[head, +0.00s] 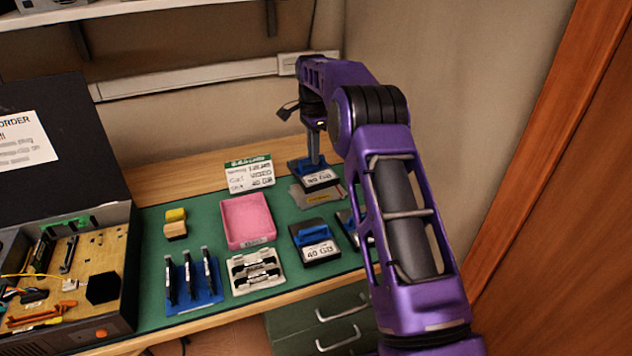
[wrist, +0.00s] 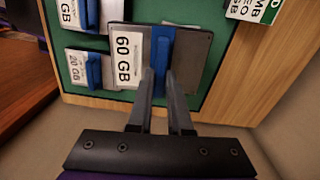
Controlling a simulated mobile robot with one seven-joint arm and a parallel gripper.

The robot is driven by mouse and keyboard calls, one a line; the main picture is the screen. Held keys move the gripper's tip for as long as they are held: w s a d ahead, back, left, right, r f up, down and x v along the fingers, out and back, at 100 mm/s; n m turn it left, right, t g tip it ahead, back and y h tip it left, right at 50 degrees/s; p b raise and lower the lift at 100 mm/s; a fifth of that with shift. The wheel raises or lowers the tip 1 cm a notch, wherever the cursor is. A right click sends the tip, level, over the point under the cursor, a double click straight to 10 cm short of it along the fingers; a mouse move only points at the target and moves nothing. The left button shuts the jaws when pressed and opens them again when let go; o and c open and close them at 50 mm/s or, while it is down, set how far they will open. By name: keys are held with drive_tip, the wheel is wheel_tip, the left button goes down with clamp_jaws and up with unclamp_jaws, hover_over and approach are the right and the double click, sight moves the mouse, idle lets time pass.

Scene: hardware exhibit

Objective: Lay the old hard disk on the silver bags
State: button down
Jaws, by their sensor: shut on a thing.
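A dark hard disk (head: 318,180) with a white label and a blue handle is at the back right of the green mat. In the wrist view the label of this disk (wrist: 127,58) reads 60 GB. My gripper (head: 316,160) points down and is shut on the blue handle; its fingers show in the wrist view (wrist: 160,75). The silver bags (head: 305,201) lie flat under the disk, and their edges show around it. I cannot tell whether the disk touches the bags or hangs just above.
A 40 GB disk (head: 318,248) lies in front, with another disk (head: 347,222) partly behind my arm. A pink tray (head: 247,220), a price card (head: 250,175) and a blue rack (head: 193,290) stand to the left. The wall is close on the right.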

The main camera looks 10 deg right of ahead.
drive_tip(key=shift+w+d+r+m, duration=0.15)
drive_tip(key=shift+w+m, duration=0.15)
drive_tip(key=shift+w, duration=0.35)
hover_over(314, 197)
wheel_tip(314, 197, down, 10)
drive_tip(key=shift+r, duration=0.1)
drive_tip(key=shift+f+b, duration=0.25)
drive_tip(key=shift+b, duration=0.05)
drive_tip(key=c, duration=0.8)
unclamp_jaws()
drive_tip(key=shift+c, duration=0.2)
wheel_tip(314, 197, up, 12)
drive_tip(key=shift+r+p, duration=0.15)
drive_tip(key=shift+p, duration=0.3)
